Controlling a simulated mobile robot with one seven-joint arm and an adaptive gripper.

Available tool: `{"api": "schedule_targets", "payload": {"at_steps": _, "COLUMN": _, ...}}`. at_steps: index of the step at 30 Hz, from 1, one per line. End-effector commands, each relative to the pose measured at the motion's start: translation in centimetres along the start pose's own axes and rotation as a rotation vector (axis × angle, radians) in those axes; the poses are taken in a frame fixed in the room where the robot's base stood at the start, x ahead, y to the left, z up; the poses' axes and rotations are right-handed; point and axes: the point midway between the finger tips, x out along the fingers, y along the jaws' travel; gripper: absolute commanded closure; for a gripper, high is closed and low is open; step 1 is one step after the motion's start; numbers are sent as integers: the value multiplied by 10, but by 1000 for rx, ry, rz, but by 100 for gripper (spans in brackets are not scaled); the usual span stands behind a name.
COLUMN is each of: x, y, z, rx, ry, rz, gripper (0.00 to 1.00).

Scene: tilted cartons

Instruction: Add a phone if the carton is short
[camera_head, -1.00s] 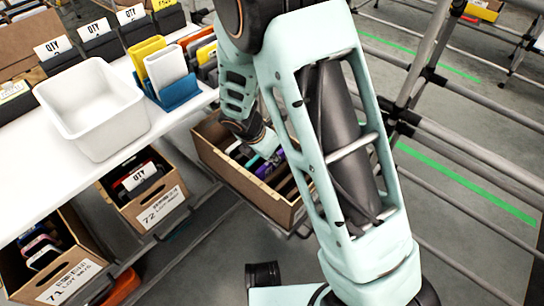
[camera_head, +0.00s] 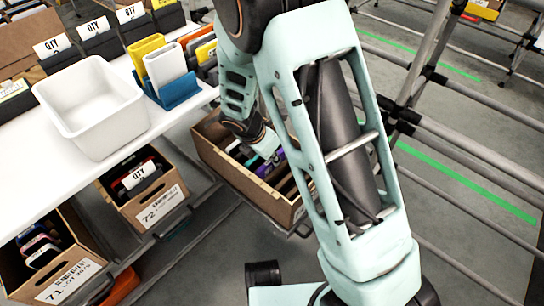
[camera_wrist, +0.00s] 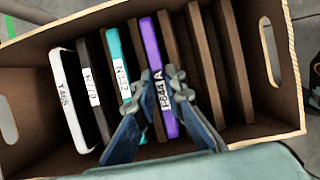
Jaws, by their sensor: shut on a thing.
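The open brown carton (camera_head: 283,208) stands tilted below the table's right end. In the wrist view it (camera_wrist: 285,62) has parallel dividers. A white phone (camera_wrist: 72,100), a black phone (camera_wrist: 93,85), a teal phone (camera_wrist: 121,62) and a purple phone (camera_wrist: 152,52) stand side by side in its left slots. The slots right of the purple phone look empty. My gripper (camera_wrist: 162,82) is inside the carton, shut on the purple phone, with one finger on each side. In the head view my arm hides part of the carton and the fingertips.
A white bin (camera_head: 92,110) and a blue rack (camera_head: 178,90) with yellow and white items stand on the white table (camera_head: 50,185). Carton 72 (camera_head: 160,212) and carton 71 (camera_head: 70,285) hold items below. Metal rails (camera_head: 440,140) run at right.

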Motion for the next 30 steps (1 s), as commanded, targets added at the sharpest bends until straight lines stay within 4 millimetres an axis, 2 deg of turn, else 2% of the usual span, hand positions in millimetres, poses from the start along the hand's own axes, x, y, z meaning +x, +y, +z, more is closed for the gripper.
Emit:
{"api": "schedule_targets", "payload": {"at_steps": 6, "x": 0, "y": 0, "z": 0, "rx": 0, "ry": 0, "rz": 0, "gripper": 100}}
{"api": "schedule_targets", "payload": {"at_steps": 7, "x": 0, "y": 0, "z": 0, "rx": 0, "ry": 0, "rz": 0, "gripper": 86}}
{"api": "schedule_targets", "payload": {"at_steps": 12, "x": 0, "y": 0, "z": 0, "rx": 0, "ry": 0, "rz": 0, "gripper": 69}}
{"api": "schedule_targets", "payload": {"at_steps": 23, "x": -4, "y": 0, "z": 0, "rx": 0, "ry": 0, "rz": 0, "gripper": 69}}
{"api": "schedule_targets", "payload": {"at_steps": 26, "x": -15, "y": 1, "z": 1, "rx": 0, "ry": 0, "rz": 3, "gripper": 69}}
{"api": "schedule_targets", "payload": {"at_steps": 30, "x": -38, "y": 1, "z": 1, "rx": 2, "ry": -1, "rz": 4, "gripper": 69}}
